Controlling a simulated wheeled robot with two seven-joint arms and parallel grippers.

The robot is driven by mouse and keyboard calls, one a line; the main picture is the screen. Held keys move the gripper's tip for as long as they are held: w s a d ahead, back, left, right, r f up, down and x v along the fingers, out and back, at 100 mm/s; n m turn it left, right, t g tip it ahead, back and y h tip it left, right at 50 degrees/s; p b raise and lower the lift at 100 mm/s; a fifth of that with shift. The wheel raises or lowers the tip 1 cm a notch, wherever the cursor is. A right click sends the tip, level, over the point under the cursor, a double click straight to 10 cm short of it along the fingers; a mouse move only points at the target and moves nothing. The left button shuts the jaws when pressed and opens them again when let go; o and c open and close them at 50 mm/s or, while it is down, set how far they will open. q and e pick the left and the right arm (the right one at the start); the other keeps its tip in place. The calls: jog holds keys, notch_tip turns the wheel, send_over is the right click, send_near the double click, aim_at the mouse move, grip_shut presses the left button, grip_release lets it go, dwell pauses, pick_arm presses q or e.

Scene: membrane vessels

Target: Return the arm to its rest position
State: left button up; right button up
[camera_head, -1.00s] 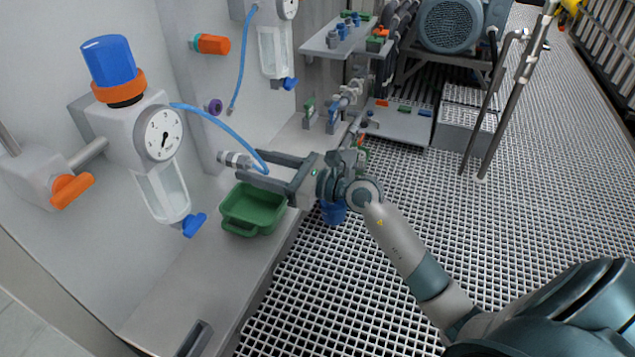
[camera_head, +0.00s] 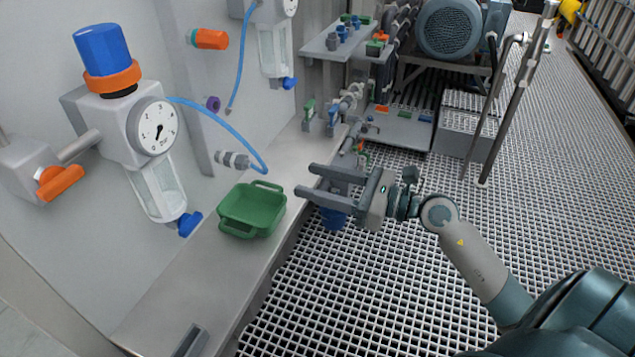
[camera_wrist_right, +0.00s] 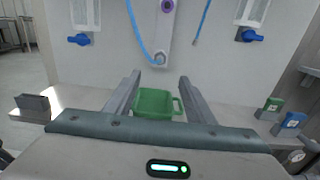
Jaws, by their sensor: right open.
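My right gripper (camera_head: 306,180) is open and empty. In the head view its fingers point left, above the outer edge of the grey ledge, to the right of the green tray (camera_head: 223,223). In the right wrist view the two fingers (camera_wrist_right: 154,88) stand apart, and the green tray (camera_wrist_right: 153,116) shows beyond and between them, untouched. My left gripper is not in view.
A regulator with a blue knob (camera_head: 103,50), a gauge (camera_head: 152,126) and a clear bowl (camera_head: 160,188) is at the left wall. A blue container (camera_head: 333,218) is below the gripper. A small shelf (camera_head: 335,45) and a motor (camera_head: 449,27) stand behind. The grating floor (camera_head: 400,300) is open.

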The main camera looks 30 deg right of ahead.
dwell(0.5)
